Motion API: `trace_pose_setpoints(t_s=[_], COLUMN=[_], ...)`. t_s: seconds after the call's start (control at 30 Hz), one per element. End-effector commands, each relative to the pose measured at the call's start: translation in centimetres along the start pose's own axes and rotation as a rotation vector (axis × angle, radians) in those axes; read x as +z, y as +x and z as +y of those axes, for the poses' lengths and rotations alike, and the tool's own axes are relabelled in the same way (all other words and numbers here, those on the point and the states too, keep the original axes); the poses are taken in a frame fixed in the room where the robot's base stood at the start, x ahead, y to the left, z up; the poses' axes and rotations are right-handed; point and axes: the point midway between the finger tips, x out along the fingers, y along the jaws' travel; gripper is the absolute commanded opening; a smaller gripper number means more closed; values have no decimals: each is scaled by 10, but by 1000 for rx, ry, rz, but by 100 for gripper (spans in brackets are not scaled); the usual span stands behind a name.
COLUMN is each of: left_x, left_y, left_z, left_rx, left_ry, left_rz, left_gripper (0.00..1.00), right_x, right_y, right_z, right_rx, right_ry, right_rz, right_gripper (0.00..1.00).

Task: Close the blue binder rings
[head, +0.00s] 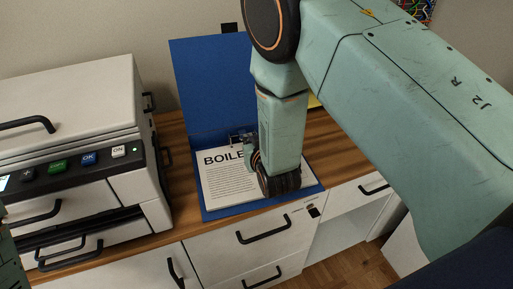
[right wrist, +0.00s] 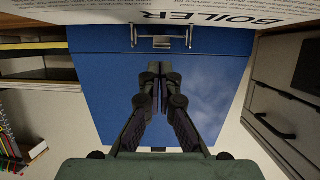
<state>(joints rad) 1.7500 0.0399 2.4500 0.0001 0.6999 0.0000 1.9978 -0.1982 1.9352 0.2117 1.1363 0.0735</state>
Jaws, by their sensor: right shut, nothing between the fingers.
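The blue binder (head: 194,149) lies open on the wooden desktop, with its cover raised against the wall. A printed page headed BOILER (head: 220,185) lies in it. The metal ring mechanism (right wrist: 162,42) shows in the right wrist view at the page's edge, with a prong at each side; I cannot tell whether the rings are open or shut. My right gripper (right wrist: 149,72) is shut and empty, its fingertips pointing at the mechanism and close to it; contact is unclear. In the head view my right arm hides part of the binder and page. My left gripper is not in view.
A white machine (head: 75,150) with coloured buttons stands left of the binder. White drawers (head: 230,239) with black handles are below the desktop (head: 177,150). Shelves (right wrist: 35,62) show at the left of the right wrist view.

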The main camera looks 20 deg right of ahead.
Motion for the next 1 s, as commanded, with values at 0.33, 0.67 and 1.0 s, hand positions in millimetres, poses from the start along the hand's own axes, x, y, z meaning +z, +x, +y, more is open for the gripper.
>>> trace_pose_setpoints(t_s=[0.33, 0.67, 1.0], left_x=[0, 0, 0], left_y=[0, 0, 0], left_z=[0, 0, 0], left_rx=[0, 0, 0], left_ry=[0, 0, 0], left_rz=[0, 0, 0], left_gripper=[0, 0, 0], right_x=[0, 0, 1], right_y=[-61, -85, -85], right_z=[-1, 0, 0], right_rx=[-2, 0, 0], right_ry=[-4, 0, 0], right_rz=[-3, -1, -1], right_gripper=[0, 0, 0])
